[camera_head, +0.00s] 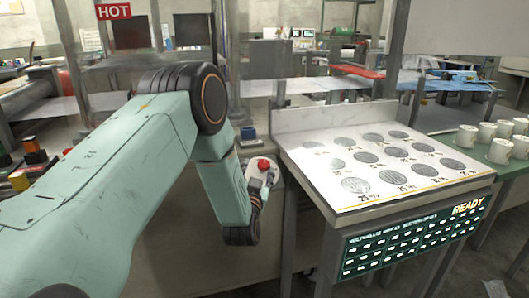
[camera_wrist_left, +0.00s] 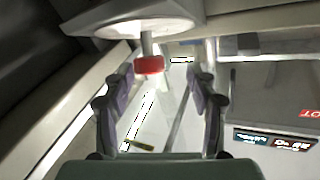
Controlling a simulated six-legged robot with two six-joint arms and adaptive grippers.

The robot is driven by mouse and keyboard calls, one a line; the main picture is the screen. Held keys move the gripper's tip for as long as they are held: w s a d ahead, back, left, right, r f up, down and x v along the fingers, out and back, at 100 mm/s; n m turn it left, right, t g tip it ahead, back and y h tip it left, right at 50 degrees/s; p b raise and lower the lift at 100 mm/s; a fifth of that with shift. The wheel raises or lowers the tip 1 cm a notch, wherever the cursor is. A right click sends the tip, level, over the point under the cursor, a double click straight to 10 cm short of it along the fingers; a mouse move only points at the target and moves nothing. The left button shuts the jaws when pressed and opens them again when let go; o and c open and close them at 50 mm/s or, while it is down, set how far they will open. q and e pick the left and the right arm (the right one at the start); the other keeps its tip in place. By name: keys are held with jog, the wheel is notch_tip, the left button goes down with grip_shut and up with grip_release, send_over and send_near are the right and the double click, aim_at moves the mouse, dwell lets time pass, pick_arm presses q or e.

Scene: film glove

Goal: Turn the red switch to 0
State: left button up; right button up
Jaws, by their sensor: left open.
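The red switch (camera_head: 263,164) sits on a pale round housing beside the left edge of the white panel. In the left wrist view the red switch (camera_wrist_left: 149,65) stands out on a short stem from a pale disc, near the top. My left gripper (camera_wrist_left: 162,76) is open, with its two fingers on either side of the view and the switch between their tips, closer to the left finger. I cannot tell if they touch. In the head view my left arm hides most of the gripper. The switch's 0 mark is not readable. My right gripper is not in view.
The white panel (camera_head: 350,170) with grey discs stands to the right, with a green READY display (camera_head: 410,235) on its front. White cups (camera_head: 490,132) stand on a table at far right. A small blue block (camera_head: 248,133) is behind the switch. A red HOT sign (camera_head: 114,12) hangs upper left.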

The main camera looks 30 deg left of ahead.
aim_at(264, 166)
pick_arm(q)
jog(key=s+h+p, duration=0.1)
jog(key=m+h+p, duration=0.1)
jog(key=s+m+h+p, duration=0.1)
jog(key=shift+s+d+r+t, duration=0.2)
jog(key=shift+s+r+t, duration=0.1)
jog(key=shift+s, duration=0.05)
jog(key=shift+m+h, duration=0.5)
jog(key=shift+h, duration=0.3)
jog(key=shift+w+a+f+b, duration=0.1)
jog(key=shift+w+a+b, duration=0.1)
jog(key=shift+w, duration=0.95)
jog(key=shift+w+a+r+b, duration=0.1)
jog(key=shift+w+b, duration=0.1)
jog(key=shift+w, duration=0.95)
jog(key=shift+w+a+f+b, duration=0.1)
jog(key=shift+w+b, duration=0.1)
jog(key=shift+w, duration=0.95)
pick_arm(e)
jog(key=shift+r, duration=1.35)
